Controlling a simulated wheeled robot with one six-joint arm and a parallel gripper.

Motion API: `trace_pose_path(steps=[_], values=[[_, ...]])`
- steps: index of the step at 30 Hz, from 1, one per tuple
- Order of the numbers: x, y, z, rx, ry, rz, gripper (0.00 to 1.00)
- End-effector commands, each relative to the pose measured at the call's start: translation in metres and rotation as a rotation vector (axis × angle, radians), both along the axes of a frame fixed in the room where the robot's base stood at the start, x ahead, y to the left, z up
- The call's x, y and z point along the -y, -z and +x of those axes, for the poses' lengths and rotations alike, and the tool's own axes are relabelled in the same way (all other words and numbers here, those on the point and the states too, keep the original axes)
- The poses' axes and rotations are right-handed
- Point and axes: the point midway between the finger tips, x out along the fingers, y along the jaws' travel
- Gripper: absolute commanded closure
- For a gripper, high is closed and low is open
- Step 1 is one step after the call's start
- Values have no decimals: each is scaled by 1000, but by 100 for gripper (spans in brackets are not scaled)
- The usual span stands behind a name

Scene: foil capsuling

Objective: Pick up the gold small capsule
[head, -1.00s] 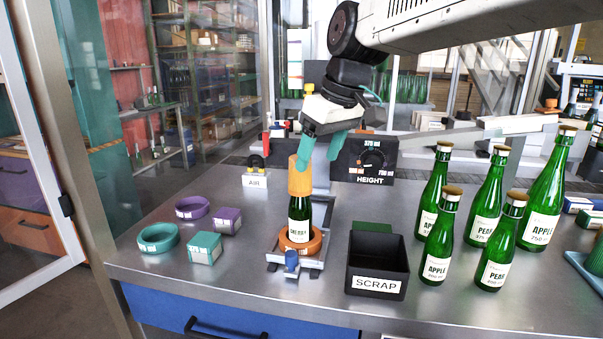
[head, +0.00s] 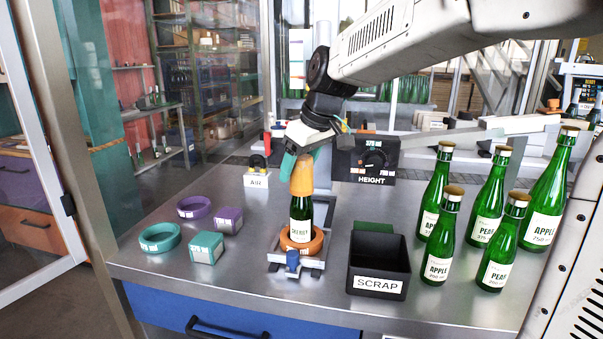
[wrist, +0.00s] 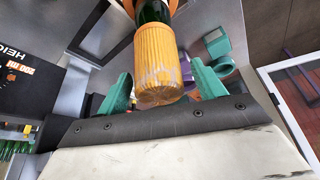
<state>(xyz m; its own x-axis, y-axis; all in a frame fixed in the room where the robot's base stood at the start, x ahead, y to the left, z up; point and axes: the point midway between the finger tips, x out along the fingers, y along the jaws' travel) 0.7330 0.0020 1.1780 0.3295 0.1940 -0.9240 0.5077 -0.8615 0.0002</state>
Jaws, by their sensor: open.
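A gold-orange capsule (head: 302,177) sits over the neck of the dark green bottle labelled CHERRY (head: 301,218), which stands upright in an orange ring (head: 302,244) on a small metal stand. In the wrist view the ribbed capsule (wrist: 157,62) shows its creased closed end towards me, between the two teal fingers. My gripper (head: 301,160) is at the capsule's upper end, its fingers open; in the wrist view my gripper (wrist: 160,70) shows gaps beside the capsule. The head view partly hides the far finger.
A black SCRAP bin (head: 379,266) stands right of the bottle, with several green bottles beyond it. Teal (head: 159,238) and purple (head: 194,207) rings and two small boxes lie to the left. The HEIGHT box (head: 366,160) is behind.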

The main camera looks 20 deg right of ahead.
Motion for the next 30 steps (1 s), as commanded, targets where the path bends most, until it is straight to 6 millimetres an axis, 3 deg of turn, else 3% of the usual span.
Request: trace_pose_path(steps=[5, 8, 9, 20, 23, 30], values=[[0, 0, 0, 0, 0, 0, 34], [0, 0, 0, 0, 0, 0, 62], [0, 0, 0, 0, 1, 0, 65], [0, -3, 0, 1, 1, 0, 66], [0, -15, 1, 3, 0, 1, 66], [0, -63, 1, 4, 1, 0, 66]])
